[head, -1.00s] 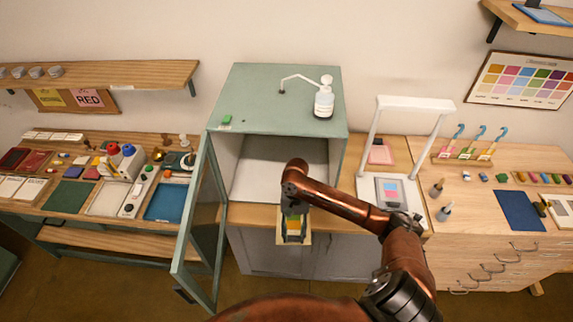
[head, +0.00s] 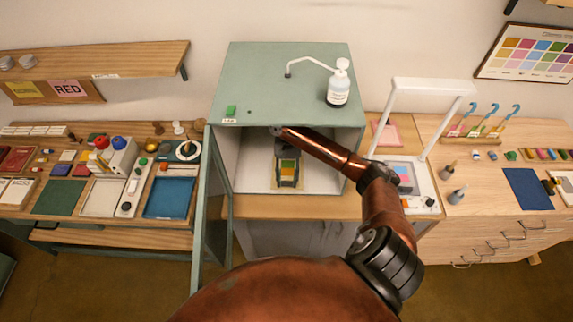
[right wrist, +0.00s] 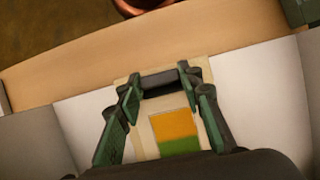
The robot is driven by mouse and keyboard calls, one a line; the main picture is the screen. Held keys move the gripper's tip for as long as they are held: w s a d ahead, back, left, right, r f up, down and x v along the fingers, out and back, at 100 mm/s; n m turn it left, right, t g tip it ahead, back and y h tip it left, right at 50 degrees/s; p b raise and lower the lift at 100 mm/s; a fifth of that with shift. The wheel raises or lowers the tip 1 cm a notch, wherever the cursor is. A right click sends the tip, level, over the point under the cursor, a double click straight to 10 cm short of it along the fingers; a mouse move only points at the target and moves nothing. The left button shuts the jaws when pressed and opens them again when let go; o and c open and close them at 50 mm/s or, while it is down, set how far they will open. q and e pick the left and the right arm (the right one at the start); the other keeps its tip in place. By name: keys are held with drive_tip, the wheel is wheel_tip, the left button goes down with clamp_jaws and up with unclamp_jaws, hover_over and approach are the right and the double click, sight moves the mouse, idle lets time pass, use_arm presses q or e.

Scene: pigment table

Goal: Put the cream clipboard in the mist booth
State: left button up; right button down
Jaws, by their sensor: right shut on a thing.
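The mist booth (head: 268,88) is a pale green box on the middle cabinet, with its front open and its glass door (head: 213,215) swung out to the left. My right gripper (head: 287,183) is inside the booth opening, shut on the cream clipboard (right wrist: 143,142). The clipboard has a cream border and an orange and green sheet. In the right wrist view the gripper's fingers (right wrist: 158,84) reach along both sides of the sheet to a dark bar at the clipboard's edge. I cannot tell whether the clipboard touches the booth floor. My left gripper is out of view.
A white stand (head: 430,200) is close on the right. The booth's pale floor (head: 250,178) looks clear around the clipboard.

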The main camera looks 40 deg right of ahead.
sight(287, 165)
drive_tip(key=w+d, duration=0.2)
drive_tip(key=w, duration=0.1)
drive_tip(key=shift+w+d, duration=0.3)
drive_tip(key=shift+d, duration=0.05)
drive_tip(key=shift+w+d+b, duration=0.3)
drive_tip(key=shift+w+d, duration=1.05)
drive_tip(key=shift+w, duration=0.15)
drive_tip(key=shift+w+d, duration=0.1)
drive_tip(key=shift+w, duration=0.05)
drive_tip(key=shift+d+f, duration=0.1)
drive_tip(key=shift+f, duration=1.65)
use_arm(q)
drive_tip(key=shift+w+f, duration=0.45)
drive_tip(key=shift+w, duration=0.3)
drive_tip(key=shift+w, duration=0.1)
use_arm(e)
drive_tip(key=shift+f, duration=0.1)
